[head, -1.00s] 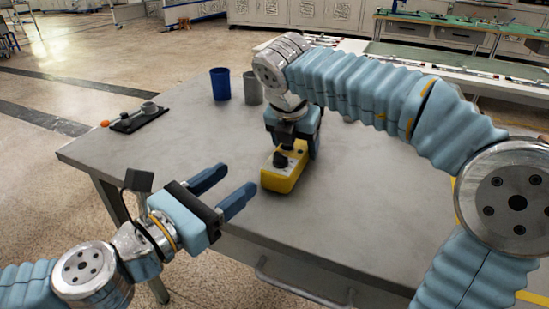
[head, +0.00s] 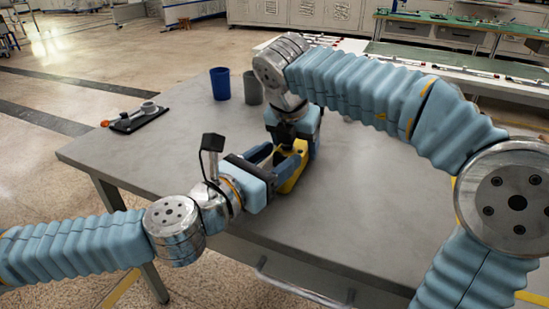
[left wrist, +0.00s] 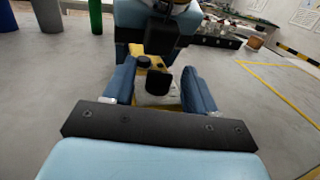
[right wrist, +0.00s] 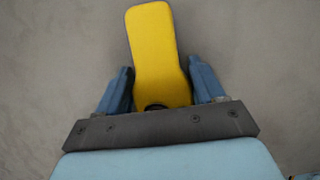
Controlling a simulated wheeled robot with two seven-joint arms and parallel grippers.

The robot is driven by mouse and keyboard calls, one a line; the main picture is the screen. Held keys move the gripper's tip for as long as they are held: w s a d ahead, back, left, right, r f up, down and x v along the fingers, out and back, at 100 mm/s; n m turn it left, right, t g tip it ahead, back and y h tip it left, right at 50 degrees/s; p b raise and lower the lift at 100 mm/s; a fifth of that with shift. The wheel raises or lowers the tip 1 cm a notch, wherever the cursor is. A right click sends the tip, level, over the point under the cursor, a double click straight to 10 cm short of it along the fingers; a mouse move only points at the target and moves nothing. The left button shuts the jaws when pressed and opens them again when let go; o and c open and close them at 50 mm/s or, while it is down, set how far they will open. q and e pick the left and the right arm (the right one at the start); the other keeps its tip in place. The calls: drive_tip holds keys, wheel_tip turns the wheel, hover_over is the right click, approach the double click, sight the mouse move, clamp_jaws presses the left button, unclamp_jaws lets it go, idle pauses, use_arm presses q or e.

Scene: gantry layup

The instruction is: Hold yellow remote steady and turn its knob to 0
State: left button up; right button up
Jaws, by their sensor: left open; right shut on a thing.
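A second, smaller dark round part (left wrist: 144,61) sits beyond the knob. The knob's setting is not readable.
A blue cup (head: 220,84) and a grey cup (head: 252,88) stand behind the grippers. A black tray (head: 134,119) with small parts lies at the table's left. The table's left middle is clear.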

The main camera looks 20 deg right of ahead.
use_arm(q)
clamp_jaws()
drive_tip(key=n+t+y, duration=0.2)
drive_tip(key=t, duration=0.1)
drive_tip(key=shift+s+d, duration=0.2)
drive_tip(key=shift+s, duration=0.1)
drive_tip(key=shift+n+t+y, duration=1.2)
drive_tip(key=shift+t, duration=0.2)
unclamp_jaws()
drive_tip(key=v, duration=1.2)
